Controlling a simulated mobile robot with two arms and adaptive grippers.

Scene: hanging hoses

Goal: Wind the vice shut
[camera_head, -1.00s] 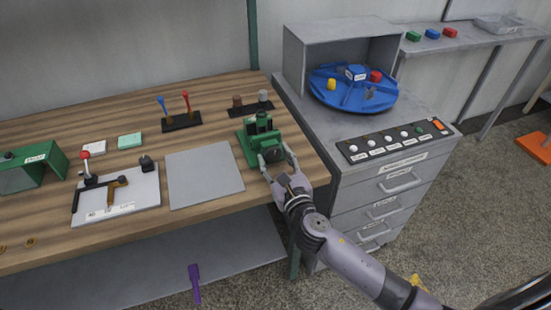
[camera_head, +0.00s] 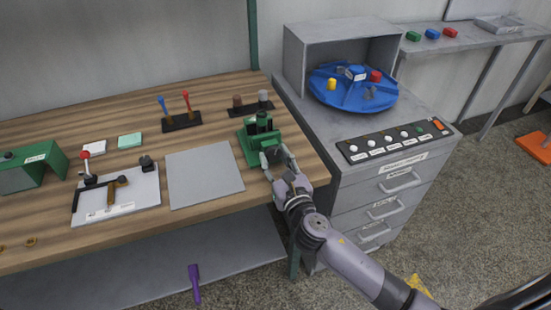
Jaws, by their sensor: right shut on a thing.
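The green vice (camera_head: 252,144) stands at the right front edge of the wooden bench, with dark upright parts at its top. My right gripper (camera_head: 273,164) is at the front of the vice, its fingers shut around the vice's handle end. The gripper hides most of the handle, and I cannot make out the jaw gap clearly. My left gripper is not in view.
A grey mat (camera_head: 204,174) lies left of the vice. A white board with a red-knobbed lever (camera_head: 117,195) is farther left. A drawer cabinet (camera_head: 372,190) with a button panel and blue turntable (camera_head: 352,90) stands close on the right.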

